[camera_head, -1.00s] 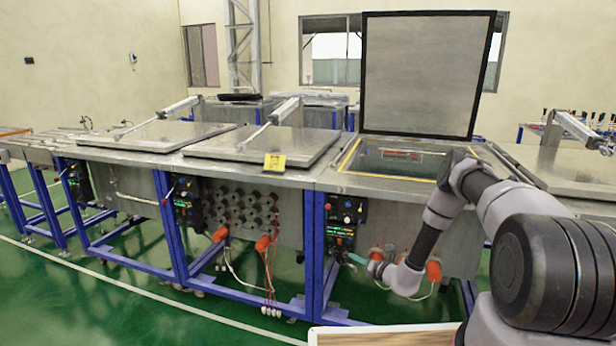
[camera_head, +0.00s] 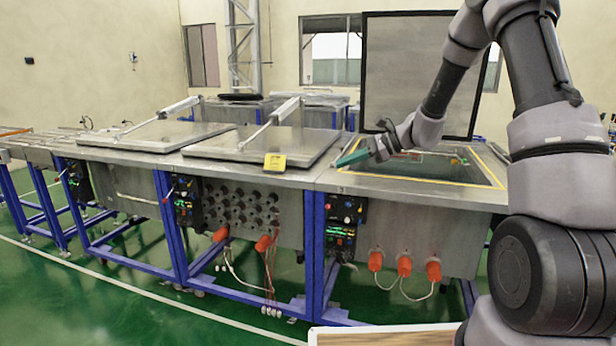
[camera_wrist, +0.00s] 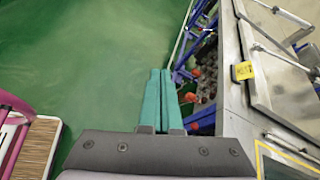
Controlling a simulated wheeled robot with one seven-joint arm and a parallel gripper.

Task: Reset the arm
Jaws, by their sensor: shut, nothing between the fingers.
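My arm is raised and bent on the right side of the head view. My gripper (camera_head: 350,158) points left, in front of the open station at the right, near the level of its top. In the wrist view the two teal fingers (camera_wrist: 163,100) lie side by side, shut and empty. The open station's lid (camera_head: 405,75) stands upright behind its opening, partly hidden by my arm. The opening has a yellow rim (camera_head: 440,182).
Two closed lids (camera_head: 262,145) (camera_head: 155,136) lie on the stations to the left. A yellow tag (camera_head: 275,162) sits at a lid's front edge. Control boxes (camera_head: 343,222) and orange plugs (camera_head: 404,266) are on the front. Green floor (camera_head: 120,300) is clear before the stations.

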